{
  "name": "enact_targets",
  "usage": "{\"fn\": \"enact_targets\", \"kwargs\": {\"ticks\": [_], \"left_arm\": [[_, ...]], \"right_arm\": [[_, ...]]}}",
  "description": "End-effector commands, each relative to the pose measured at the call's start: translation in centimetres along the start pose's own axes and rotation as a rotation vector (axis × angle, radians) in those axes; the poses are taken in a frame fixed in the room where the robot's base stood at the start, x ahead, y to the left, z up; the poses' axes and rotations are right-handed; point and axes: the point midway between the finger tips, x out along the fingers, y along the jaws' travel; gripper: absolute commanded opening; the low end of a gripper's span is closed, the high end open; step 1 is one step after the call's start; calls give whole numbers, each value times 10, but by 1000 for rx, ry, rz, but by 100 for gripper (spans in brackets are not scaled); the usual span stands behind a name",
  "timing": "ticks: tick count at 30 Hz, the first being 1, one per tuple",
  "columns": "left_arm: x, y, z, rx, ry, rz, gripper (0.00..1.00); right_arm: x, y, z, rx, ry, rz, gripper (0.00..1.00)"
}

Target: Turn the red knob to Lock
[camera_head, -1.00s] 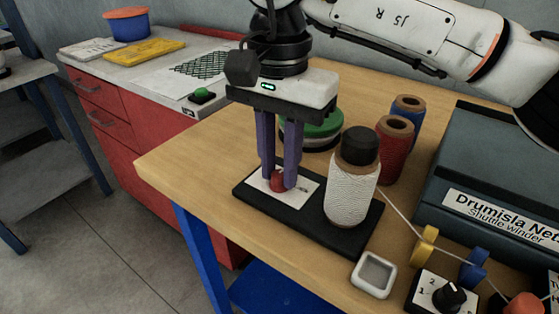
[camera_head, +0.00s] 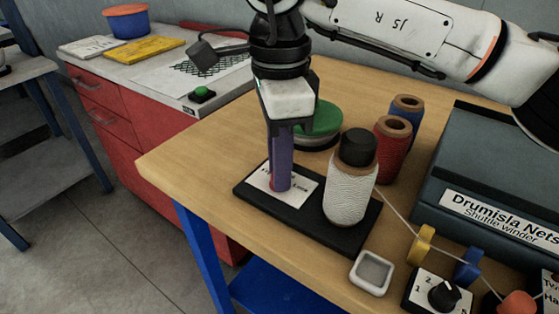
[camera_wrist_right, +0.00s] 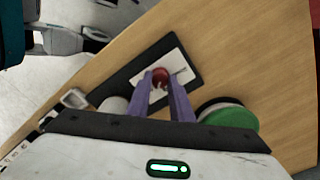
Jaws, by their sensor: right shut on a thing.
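The red knob (camera_wrist_right: 160,76) sits on a white label plate on a black base (camera_head: 345,238). In the head view only a sliver of the knob (camera_head: 273,183) shows beside the purple fingers. My right gripper (camera_head: 281,184) points straight down over the plate, its fingers shut on the knob. In the right wrist view my right gripper (camera_wrist_right: 161,80) has one finger on each side of the knob. The label's words are mostly covered or too small to read. My left gripper is not in view.
A white twine spool (camera_head: 347,190) with a black top stands on the same base, close right of my gripper. A green round thing (camera_head: 322,120) stands behind. Red (camera_head: 392,148) and blue (camera_head: 408,110) spools, a small white tray (camera_head: 371,274) and the shuttle winder (camera_head: 490,190) lie right.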

Motion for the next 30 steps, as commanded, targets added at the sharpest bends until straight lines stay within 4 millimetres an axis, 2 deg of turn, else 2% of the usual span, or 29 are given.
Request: {"fn": "enact_targets", "kwargs": {"ticks": [10,27,28,30], "left_arm": [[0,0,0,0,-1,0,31],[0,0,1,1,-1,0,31],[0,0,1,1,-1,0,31],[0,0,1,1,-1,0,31]], "right_arm": [[-1,0,0,148,-1,-2,0],[-1,0,0,178,-2,-2,0],[-1,0,0,178,-2,-2,25],[-1,0,0,178,-2,-2,37]]}}
